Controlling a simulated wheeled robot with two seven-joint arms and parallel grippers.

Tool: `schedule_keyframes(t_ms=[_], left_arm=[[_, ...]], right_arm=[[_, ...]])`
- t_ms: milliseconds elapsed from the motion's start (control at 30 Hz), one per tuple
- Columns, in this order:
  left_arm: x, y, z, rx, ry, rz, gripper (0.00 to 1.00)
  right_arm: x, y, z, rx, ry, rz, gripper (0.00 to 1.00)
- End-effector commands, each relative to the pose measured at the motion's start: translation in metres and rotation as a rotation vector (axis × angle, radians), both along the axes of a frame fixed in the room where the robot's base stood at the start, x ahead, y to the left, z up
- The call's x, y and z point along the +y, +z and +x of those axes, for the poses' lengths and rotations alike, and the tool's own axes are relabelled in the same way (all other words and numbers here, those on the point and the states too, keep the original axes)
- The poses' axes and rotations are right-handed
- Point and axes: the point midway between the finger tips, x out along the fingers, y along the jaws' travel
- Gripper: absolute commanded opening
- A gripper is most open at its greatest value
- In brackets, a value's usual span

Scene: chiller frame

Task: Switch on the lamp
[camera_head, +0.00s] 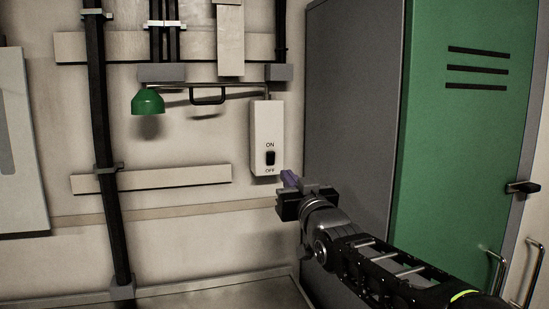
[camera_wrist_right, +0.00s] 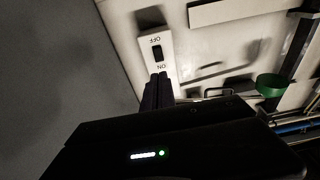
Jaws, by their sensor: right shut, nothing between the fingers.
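The green lamp shade (camera_head: 148,102) hangs from a thin rod on the wall in the head view; it also shows in the right wrist view (camera_wrist_right: 271,85). The white switch box (camera_head: 267,133) is at the rod's right end, marked ON above and OFF below. Its black rocker (camera_head: 270,158) sits between the words. In the right wrist view the rocker (camera_wrist_right: 157,53) is just beyond the fingers. My right gripper (camera_head: 288,178) is shut and empty, below and slightly right of the rocker. Whether it touches the box cannot be told. My left gripper is not in view.
A tall grey and green locker (camera_head: 448,150) stands close to the right of the switch box. Black vertical conduits (camera_head: 107,150) and a wall rail (camera_head: 150,180) are to the left. A grey panel (camera_head: 20,140) is at the far left.

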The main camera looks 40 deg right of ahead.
Motion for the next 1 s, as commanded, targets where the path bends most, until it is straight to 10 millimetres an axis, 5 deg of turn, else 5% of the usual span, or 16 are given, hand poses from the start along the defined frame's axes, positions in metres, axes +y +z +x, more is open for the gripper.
schedule_keyframes(t_ms=[500, 1000], left_arm=[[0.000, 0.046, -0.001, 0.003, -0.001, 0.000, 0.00], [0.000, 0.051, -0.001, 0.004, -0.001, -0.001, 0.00]], right_arm=[[-0.032, 0.018, 0.090, 0.001, -0.001, 0.004, 0.00], [-0.037, 0.018, 0.104, 0.000, -0.001, 0.000, 0.00]])
